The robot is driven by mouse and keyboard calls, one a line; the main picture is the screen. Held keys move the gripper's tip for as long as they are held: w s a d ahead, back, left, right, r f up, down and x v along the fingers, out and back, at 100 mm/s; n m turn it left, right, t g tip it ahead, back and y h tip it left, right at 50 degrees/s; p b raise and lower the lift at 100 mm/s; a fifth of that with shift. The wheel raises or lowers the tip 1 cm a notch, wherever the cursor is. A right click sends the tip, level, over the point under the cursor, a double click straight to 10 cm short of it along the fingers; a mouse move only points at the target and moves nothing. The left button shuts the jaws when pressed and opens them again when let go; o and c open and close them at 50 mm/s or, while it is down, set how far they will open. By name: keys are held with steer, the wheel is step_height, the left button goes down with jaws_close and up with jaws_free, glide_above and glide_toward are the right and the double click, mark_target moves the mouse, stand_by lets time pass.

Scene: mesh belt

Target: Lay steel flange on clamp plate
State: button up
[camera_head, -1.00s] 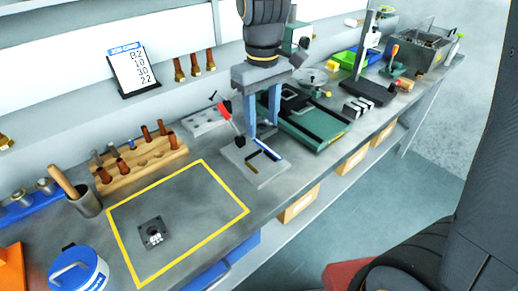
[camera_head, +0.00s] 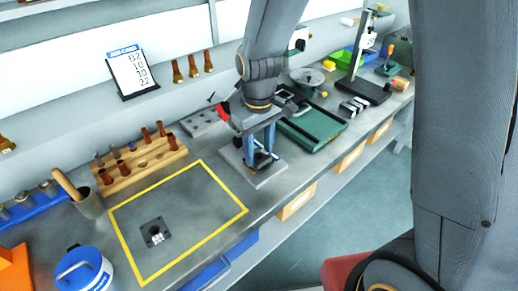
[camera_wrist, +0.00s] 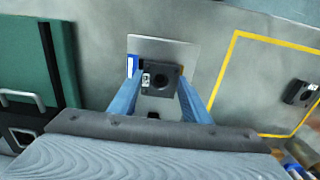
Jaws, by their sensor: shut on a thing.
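My gripper (camera_head: 262,150) has blue fingers and is low over the light metal clamp plate (camera_head: 270,178) on the bench. In the wrist view, my gripper (camera_wrist: 160,82) is shut on the steel flange (camera_wrist: 172,72), a dark square piece with a round hole and a small pale label. The flange is over the clamp plate (camera_wrist: 180,48), which shows around it. I cannot tell whether the flange touches the plate. The clamp's red handle (camera_head: 223,112) shows beside the arm. The fingers and arm partly hide the flange and plate in the head view.
A similar dark square piece (camera_head: 154,232) lies inside the yellow outline (camera_head: 216,246). A wooden rack (camera_head: 143,165) stands behind it. A green machine base (camera_head: 313,125) is close right of the plate. A blue-and-white tub (camera_head: 84,272) is at front left.

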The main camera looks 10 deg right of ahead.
mark_target(259, 158)
steer(key=shift+f, duration=0.6)
steer(key=o, duration=1.4)
steer(key=shift+d, duration=0.1)
steer(key=shift+s+f, duration=0.1)
steer(key=shift+s, duration=0.1)
step_height(259, 158, up, 13)
steer(key=b, duration=0.3)
steer(key=s+d+f+m, duration=0.3)
steer(key=d+f, duration=0.1)
steer(key=d, duration=0.2)
steer(key=s+d+f+m+t, duration=0.1)
steer(key=s+d+f+m, duration=0.2)
steer(key=d, duration=0.4)
step_height(259, 158, down, 2)
steer(key=shift+s+f+m, duration=0.2)
steer(key=shift+s+m, duration=0.2)
steer(key=shift+s, duration=0.3)
steer(key=shift+a, duration=0.1)
